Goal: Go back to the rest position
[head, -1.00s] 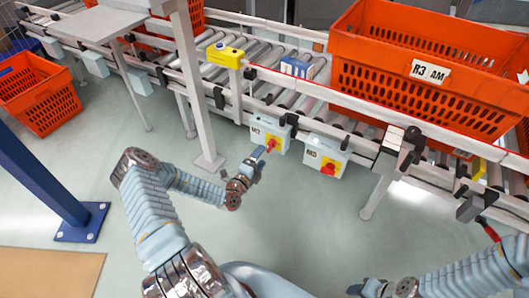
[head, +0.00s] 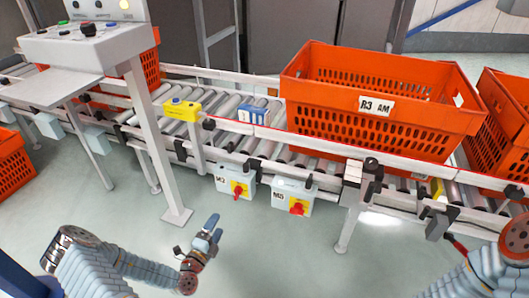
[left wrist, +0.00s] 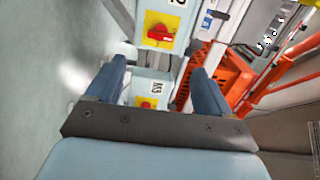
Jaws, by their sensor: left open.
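My left arm comes in from the lower left in the head view. Its gripper (head: 209,230) hangs over open floor, just in front of and below the M2 switch box (head: 235,182), apart from it. In the left wrist view its two dark blue fingers (left wrist: 158,68) are spread with nothing held. The M3 switch box (left wrist: 143,88) shows beyond and between them. My right arm shows at the lower right of the head view, but its gripper is out of the picture.
A roller conveyor (head: 330,150) carries an orange R3 AM tote (head: 345,115), a blue-white box (head: 254,116) and a yellow device (head: 182,109). A control-panel post (head: 155,145) stands left. Another tote (head: 12,165) is at the left edge. Floor (head: 290,250) before the conveyor is clear.

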